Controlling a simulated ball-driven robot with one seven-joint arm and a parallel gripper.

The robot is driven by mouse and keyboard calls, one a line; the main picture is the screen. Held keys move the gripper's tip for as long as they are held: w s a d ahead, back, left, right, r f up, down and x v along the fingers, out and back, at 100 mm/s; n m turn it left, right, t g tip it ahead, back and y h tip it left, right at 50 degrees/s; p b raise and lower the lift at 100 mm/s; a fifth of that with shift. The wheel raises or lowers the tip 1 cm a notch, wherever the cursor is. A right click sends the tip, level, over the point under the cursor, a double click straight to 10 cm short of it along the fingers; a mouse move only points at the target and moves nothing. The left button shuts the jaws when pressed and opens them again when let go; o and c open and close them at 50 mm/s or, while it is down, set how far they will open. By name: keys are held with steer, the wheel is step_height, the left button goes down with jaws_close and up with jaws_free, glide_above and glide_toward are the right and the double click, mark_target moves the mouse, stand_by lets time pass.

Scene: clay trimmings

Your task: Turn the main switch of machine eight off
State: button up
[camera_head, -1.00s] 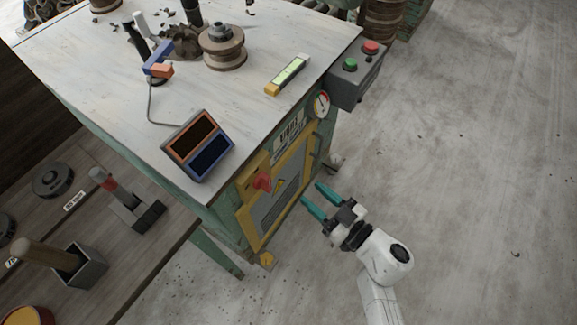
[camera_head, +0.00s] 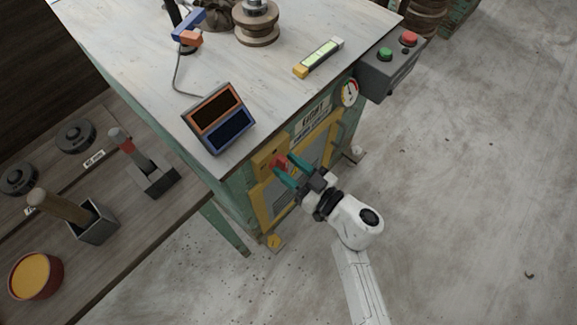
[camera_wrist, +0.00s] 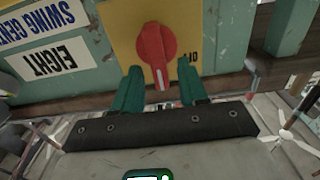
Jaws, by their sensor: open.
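The main switch (camera_head: 279,160) is a red rotary knob on a yellow plate on the machine's front. In the wrist view the red knob (camera_wrist: 156,54) stands with its long grip roughly upright in the picture. A small dark marking (camera_wrist: 190,57) is beside it. The label reading EIGHT (camera_wrist: 52,64) appears upside down at the left. My gripper (camera_head: 284,167) is open, its teal fingers close to the knob. In the wrist view the gripper's fingers (camera_wrist: 158,80) lie on either side of the knob's lower end; whether they touch it I cannot tell.
A grey box (camera_head: 390,70) with green and red buttons hangs at the table's right corner. A gauge (camera_head: 348,93) is on the front. A two-panel display (camera_head: 219,119) stands on the tabletop (camera_head: 275,95). A wooden shelf (camera_head: 130,230) is at left.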

steer(key=shift+w+a, duration=0.2)
steer(key=shift+a, duration=0.05)
steer(key=shift+c, duration=0.3)
jaws_close()
